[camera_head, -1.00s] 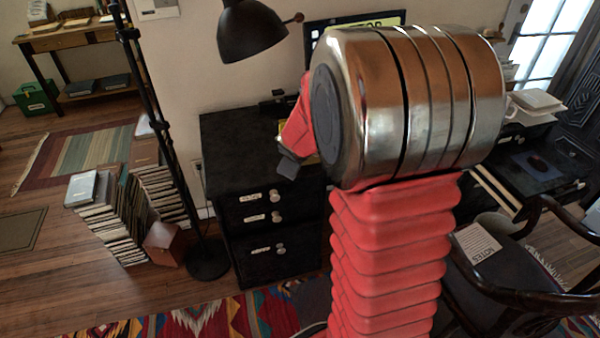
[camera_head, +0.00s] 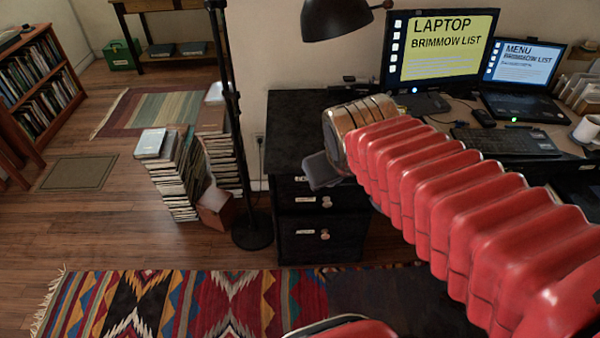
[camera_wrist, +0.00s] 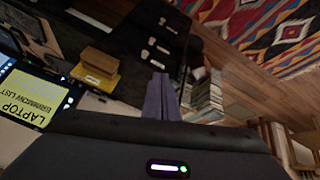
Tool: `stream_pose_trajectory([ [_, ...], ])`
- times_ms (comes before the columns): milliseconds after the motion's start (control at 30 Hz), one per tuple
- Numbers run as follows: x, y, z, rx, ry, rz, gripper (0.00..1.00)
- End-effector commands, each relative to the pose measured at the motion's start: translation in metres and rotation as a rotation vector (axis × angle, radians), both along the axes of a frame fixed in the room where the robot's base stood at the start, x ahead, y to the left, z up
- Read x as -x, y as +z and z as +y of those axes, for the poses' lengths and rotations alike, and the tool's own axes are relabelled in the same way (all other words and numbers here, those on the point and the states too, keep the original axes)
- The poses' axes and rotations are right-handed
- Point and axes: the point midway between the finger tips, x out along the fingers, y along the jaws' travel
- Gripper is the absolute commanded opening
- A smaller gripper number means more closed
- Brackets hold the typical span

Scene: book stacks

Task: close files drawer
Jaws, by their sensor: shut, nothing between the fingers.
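The black drawer cabinet (camera_head: 345,235) stands by the wall at the left end of the desk, with labelled drawers and pale round knobs. The lowest visible drawer front (camera_head: 300,240) and the one above it (camera_head: 300,205) look about flush; I cannot tell for sure whether any drawer is out. The labels are too small to read. My gripper (camera_head: 320,172) is in front of the cabinet's upper part, shut and empty, and it hides part of the top drawer. In the wrist view its fingers (camera_wrist: 162,85) are together, and the cabinet's knobs (camera_wrist: 150,55) show beyond them.
A black floor lamp (camera_head: 252,232) and stacks of books (camera_head: 172,175) stand left of the cabinet. The desk holds a monitor (camera_head: 440,48) and a laptop (camera_head: 520,75). A patterned rug (camera_head: 190,305) covers the floor in front. Stacked boxes (camera_wrist: 97,65) show in the wrist view.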

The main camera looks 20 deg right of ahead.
Motion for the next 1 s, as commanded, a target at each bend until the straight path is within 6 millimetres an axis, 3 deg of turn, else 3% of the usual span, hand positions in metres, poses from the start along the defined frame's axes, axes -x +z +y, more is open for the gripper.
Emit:
stream_pose_trajectory([
  [200, 0.047, 0.008, 0.038, -0.118, -0.021, 0.005, 0.00],
  [400, 0.073, 0.008, 0.057, -0.183, -0.025, 0.018, 0.00],
  [733, 0.076, 0.008, 0.059, -0.193, -0.027, 0.022, 0.01],
  [1000, 0.076, 0.008, 0.059, -0.191, -0.027, 0.022, 0.20],
])
